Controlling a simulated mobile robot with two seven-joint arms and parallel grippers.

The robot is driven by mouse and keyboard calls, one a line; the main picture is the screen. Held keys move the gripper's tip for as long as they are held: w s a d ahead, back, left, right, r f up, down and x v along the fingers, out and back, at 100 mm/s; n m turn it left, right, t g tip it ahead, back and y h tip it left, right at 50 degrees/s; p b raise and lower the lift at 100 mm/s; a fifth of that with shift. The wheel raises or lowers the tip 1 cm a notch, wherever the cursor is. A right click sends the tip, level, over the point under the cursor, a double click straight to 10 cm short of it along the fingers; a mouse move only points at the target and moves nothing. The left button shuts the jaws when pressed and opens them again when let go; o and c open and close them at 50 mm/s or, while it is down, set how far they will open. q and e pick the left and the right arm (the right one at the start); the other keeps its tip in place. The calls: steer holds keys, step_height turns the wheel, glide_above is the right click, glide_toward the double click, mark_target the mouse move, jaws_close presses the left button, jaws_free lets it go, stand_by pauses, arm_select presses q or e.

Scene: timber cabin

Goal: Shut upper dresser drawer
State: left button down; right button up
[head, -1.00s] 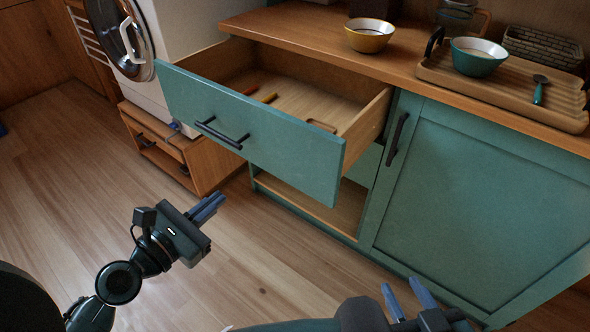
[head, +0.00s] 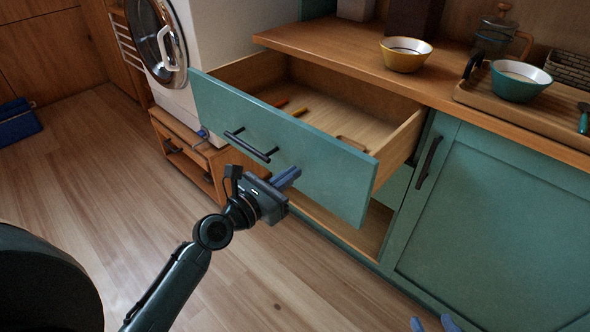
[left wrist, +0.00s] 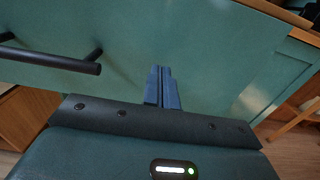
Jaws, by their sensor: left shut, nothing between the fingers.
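The upper dresser drawer (head: 310,165) is pulled well out of the teal dresser. Its front has a dark bar handle (head: 250,146), and small items lie inside. My left gripper (head: 290,177) is shut and empty, in front of the drawer front, below and right of the handle. In the left wrist view its closed fingers (left wrist: 162,88) point at the teal drawer front (left wrist: 190,40), with the handle (left wrist: 50,60) to the left. I cannot tell whether the fingertips touch the panel. My right gripper (head: 432,323) shows only its spread fingertips at the bottom edge.
A teal cabinet door (head: 490,210) is closed to the right. The wooden counter (head: 330,48) holds a yellow bowl (head: 407,56), a teal bowl (head: 518,82) and a coffee press (head: 496,36). A white washing machine (head: 190,50) stands left on a wooden stand (head: 180,150). The floor in front is clear.

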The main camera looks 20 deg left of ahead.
arm_select(q)
steer(key=shift+x, duration=1.05)
arm_select(e)
steer(key=shift+f, duration=0.15)
steer(key=shift+a, duration=0.1)
